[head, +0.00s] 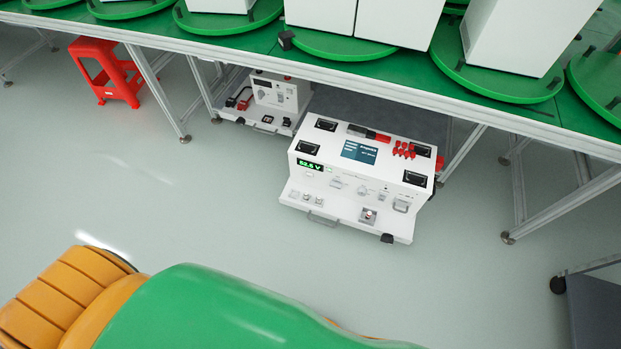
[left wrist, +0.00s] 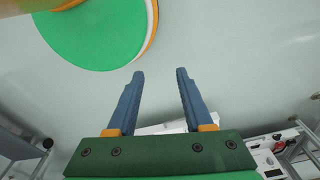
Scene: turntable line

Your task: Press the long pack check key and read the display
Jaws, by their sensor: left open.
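A white tester (head: 345,205) stands on the floor under the line's edge in the head view. Its small black display (head: 310,164) shows green digits that look like 52.5 V; the blue screen (head: 360,151) on top has text too small to read. Several small keys sit on its front ledge, including one with a silver plate (head: 368,215); I cannot tell which is the long pack check key. My left gripper (left wrist: 160,73) is open and empty in the left wrist view, pointing at bare floor, apart from the tester. My right gripper is not in view.
The green line table (head: 300,55) with white boxes on turntables overhangs the tester's back. A second white unit (head: 275,100) stands behind left. A red stool (head: 105,70) is far left, a dark cart (head: 595,310) lower right. The floor in front is clear.

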